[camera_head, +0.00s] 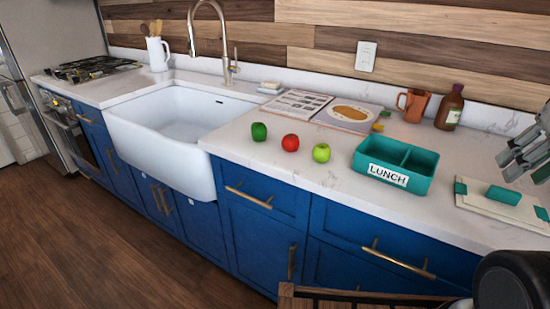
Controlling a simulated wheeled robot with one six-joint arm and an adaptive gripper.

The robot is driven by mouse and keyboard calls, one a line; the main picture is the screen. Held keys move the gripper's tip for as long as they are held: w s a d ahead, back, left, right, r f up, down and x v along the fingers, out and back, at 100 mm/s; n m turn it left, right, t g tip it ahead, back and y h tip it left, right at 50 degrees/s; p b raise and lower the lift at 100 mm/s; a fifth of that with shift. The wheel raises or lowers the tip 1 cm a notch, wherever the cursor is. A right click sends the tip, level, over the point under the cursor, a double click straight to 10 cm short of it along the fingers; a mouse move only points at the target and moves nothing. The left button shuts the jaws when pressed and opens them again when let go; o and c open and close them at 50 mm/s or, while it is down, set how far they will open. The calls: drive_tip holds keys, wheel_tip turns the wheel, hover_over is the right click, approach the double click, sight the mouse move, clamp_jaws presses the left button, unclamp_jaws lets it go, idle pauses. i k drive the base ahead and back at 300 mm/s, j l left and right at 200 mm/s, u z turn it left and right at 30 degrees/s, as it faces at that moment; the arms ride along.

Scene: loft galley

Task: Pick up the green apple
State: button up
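The green apple (321,153) is light green and sits on the white countertop, in front of the open booklet and left of the lunch box. A red apple (290,142) sits just to its left, with a small gap between them. A darker green item (259,131), perhaps a pepper, sits farther left. My gripper (520,165) shows in part at the right edge, grey and black, well to the right of the green apple and apart from it. The picture's edge cuts it off, so its opening is unclear. I see nothing held in it.
A teal two-compartment box marked LUNCH (377,173) stands right of the apple. Behind are an open booklet (345,114), an orange mug (412,104) and a brown bottle (449,108). A white board (490,204) lies at right; the sink (176,118) is left. Counter before the apple is clear.

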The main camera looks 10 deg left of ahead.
sight(321, 153)
drive_tip(key=u, duration=0.4)
drive_tip(key=i+j+z, duration=0.2)
drive_tip(key=j, duration=0.2)
drive_tip(key=j+z, duration=0.2)
drive_tip(key=j, duration=0.15)
drive_tip(key=i+j+z, duration=0.1)
drive_tip(key=j+z, duration=0.15)
drive_tip(key=j, duration=0.2)
